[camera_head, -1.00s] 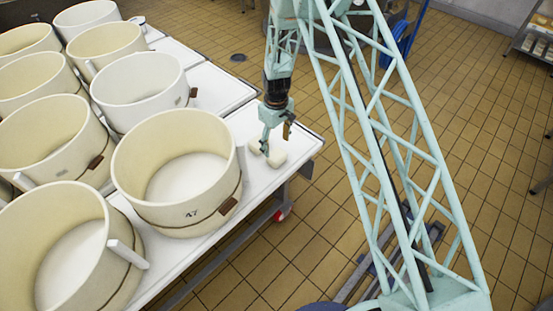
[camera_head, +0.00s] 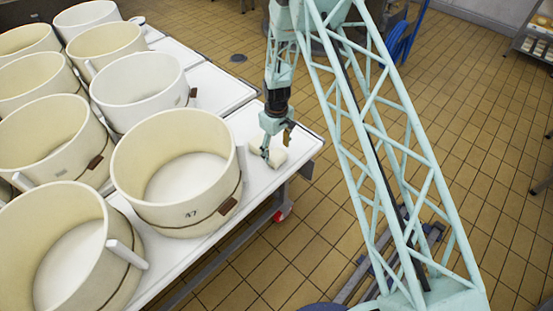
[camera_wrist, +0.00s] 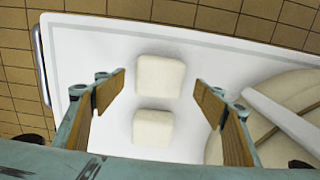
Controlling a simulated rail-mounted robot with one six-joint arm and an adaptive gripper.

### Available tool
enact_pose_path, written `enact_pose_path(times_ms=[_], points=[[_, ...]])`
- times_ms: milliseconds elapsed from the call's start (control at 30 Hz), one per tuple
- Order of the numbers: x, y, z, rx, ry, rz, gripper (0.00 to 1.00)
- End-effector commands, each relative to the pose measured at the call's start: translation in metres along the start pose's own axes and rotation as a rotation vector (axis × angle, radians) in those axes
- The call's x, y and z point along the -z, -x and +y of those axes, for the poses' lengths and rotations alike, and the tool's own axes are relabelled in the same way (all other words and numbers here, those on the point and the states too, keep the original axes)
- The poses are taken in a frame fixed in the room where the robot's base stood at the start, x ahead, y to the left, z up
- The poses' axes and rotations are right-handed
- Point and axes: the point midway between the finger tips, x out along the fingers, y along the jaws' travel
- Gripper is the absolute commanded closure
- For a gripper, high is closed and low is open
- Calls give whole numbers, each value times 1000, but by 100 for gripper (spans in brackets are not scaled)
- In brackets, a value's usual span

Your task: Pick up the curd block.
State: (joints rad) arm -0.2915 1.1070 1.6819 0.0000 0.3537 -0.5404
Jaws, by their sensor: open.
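Two pale, rounded curd blocks lie apart on a white table. In the wrist view one block (camera_wrist: 160,76) is farther up the picture and the other block (camera_wrist: 153,127) is lower, nearer my wrist. In the head view a block (camera_head: 279,155) shows beside my fingertips, and the other is largely hidden by my gripper. My gripper (camera_wrist: 163,92) is open and empty, with its wood-coloured finger pads to the left and right of the blocks. It also shows over the table end in the head view (camera_head: 277,146). The pads do not appear to touch either block.
A large cream mould marked A7 (camera_head: 180,215) stands close left of the blocks on the white table (camera_head: 262,183). Its side shows at the right of the wrist view. Several more moulds fill the left. The table's right edge is near, with tiled floor (camera_head: 480,170) beyond.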

Motion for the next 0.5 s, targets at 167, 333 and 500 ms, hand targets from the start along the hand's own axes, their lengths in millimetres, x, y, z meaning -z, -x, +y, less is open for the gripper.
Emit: enact_pose_path(times_ms=[167,333,500], points=[[0,-20,0,0,0,1,36],[0,-30,1,-1,0,1,36],[0,-32,1,-1,0,1,36]])
